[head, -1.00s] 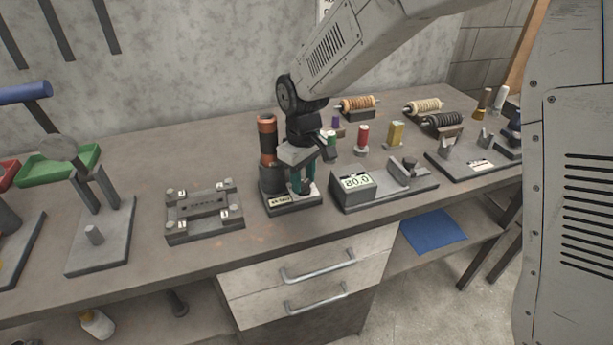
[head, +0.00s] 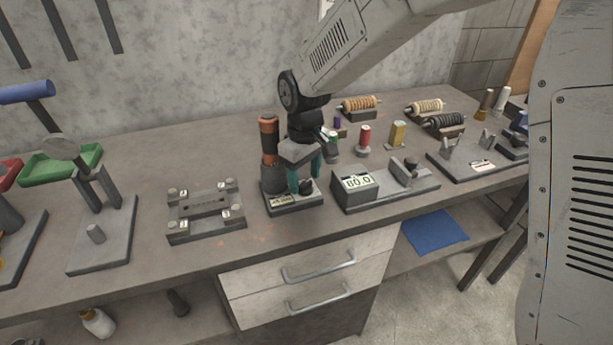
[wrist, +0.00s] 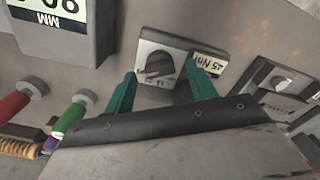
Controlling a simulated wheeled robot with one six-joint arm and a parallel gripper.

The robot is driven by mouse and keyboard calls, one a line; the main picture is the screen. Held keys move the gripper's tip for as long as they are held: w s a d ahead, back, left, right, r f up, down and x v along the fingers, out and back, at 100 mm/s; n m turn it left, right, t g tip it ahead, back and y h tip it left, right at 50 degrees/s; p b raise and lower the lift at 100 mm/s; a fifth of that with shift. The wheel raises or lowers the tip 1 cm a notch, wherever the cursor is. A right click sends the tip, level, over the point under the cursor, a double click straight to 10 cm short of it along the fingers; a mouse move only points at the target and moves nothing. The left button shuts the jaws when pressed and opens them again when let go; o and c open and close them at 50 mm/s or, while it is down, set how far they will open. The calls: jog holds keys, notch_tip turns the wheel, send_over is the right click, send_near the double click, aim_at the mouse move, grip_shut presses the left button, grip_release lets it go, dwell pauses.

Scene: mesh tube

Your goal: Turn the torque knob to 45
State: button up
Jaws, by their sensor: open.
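The dark round torque knob (wrist: 156,66) sits on a light square plate in the wrist view. It also shows in the head view (head: 306,186), on the small base beside an upright orange-and-black tool (head: 268,140). The label (wrist: 209,63) beside the knob appears to read 45 Nm. My gripper (wrist: 159,70) is open, with one teal finger to each side of the knob in the wrist view. In the head view my gripper (head: 304,180) hangs just above the knob, and the knob looks clear of the fingers. The knob's pointer is too small to read.
A grey bolted fixture (head: 205,208) is to the left. Red (head: 364,138) and yellow (head: 397,134) spools stand behind to the right. The bench front edge is near.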

aim_at(305, 183)
notch_tip(305, 183, up, 7)
jog(key=shift+r, duration=0.1)
dwell(0.4)
jog(key=s+d+r+m, duration=0.2)
jog(key=s+d+m, duration=0.1)
jog(key=s+d, duration=0.5)
jog(key=s+d+r+m+t, duration=0.1)
jog(key=s+d+r+m, duration=0.2)
jog(key=s+d, duration=0.5)
jog(key=s+d+r+m, duration=0.2)
jog(key=s+d, duration=0.6)
jog(key=s, duration=0.4)
jog(key=shift+s+r+m, duration=0.25)
jog(key=shift+s+m, duration=0.15)
jog(key=shift+m, duration=0.1)
